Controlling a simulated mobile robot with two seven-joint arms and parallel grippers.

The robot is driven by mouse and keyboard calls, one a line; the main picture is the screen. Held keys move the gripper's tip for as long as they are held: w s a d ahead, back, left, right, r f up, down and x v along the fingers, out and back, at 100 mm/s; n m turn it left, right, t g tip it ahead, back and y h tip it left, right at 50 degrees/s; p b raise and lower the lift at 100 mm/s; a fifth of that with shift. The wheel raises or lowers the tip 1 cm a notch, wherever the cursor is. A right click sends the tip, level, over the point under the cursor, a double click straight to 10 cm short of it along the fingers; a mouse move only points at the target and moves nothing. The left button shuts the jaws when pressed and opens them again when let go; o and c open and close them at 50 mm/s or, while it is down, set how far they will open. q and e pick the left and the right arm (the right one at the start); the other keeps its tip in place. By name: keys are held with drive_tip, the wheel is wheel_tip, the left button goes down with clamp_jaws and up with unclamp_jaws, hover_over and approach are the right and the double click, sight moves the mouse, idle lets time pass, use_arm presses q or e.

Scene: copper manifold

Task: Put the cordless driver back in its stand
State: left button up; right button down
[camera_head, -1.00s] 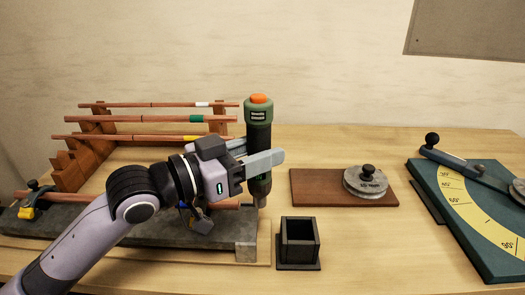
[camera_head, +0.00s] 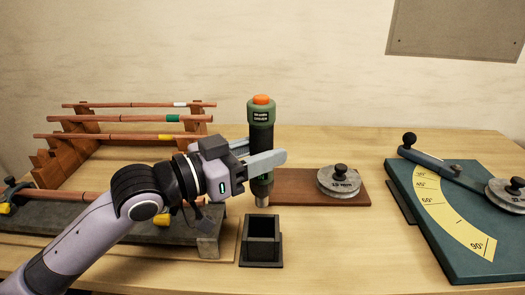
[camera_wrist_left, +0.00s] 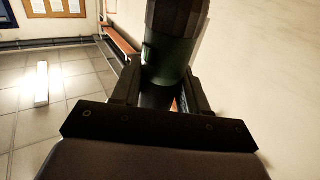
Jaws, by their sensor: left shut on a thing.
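The cordless driver (camera_head: 261,118) is a dark green, upright cylinder with an orange cap on top and a metal tip at the bottom. My left gripper (camera_head: 265,160) is shut around its middle and hides part of it. The driver's body also fills the gap between the fingers in the left wrist view (camera_wrist_left: 168,55). The stand (camera_head: 262,243) is a dark, open-topped square box on a flat base at the front of the table. My right gripper is not in view.
A rack with copper pipes (camera_head: 138,119) stands at the left, with a grey bench block (camera_head: 208,245) in front. A brown board (camera_head: 295,188) bears a round weight (camera_head: 338,181). A teal angle plate (camera_head: 450,225) lies at the right. Bare table lies right of the stand.

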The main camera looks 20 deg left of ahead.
use_arm(q)
drive_tip(key=b, duration=0.6)
hover_over(260, 207)
drive_tip(key=w, duration=0.1)
drive_tip(key=shift+a+f, duration=0.15)
drive_tip(key=shift+f, duration=2.75)
wheel_tip(260, 207, down, 2)
drive_tip(key=shift+f+b, duration=0.1)
drive_tip(key=shift+b, duration=0.5)
drive_tip(key=shift+f+b, duration=1.1)
drive_tip(key=shift+f, duration=0.9)
